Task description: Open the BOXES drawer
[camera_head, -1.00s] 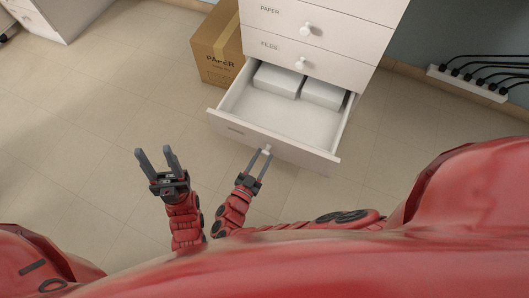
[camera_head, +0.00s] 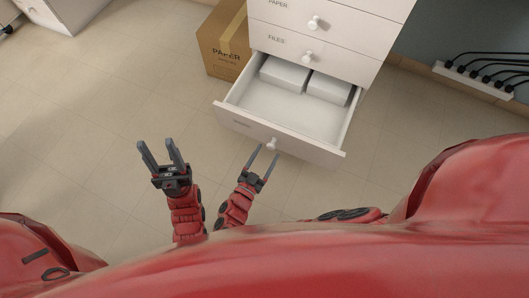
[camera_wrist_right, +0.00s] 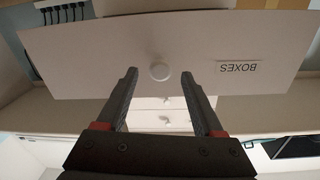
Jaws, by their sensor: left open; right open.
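The BOXES drawer (camera_head: 233,121) is the lowest drawer of the white cabinet and stands pulled out, with two white boxes (camera_head: 284,74) at its back. Its round white knob (camera_head: 271,144) is on the front panel. In the right wrist view the knob (camera_wrist_right: 159,71) lies beyond and between the fingertips, beside the BOXES label (camera_wrist_right: 238,68). My right gripper (camera_head: 265,159) is open and empty, just in front of the knob, its fingers apart from it. My left gripper (camera_head: 157,153) is open and empty over the floor to the left.
The PAPER drawer (camera_head: 290,12) and FILES drawer (camera_head: 290,44) above are closed. A cardboard box (camera_head: 222,52) stands left of the cabinet. A power strip (camera_head: 470,82) with black cables lies at the right wall.

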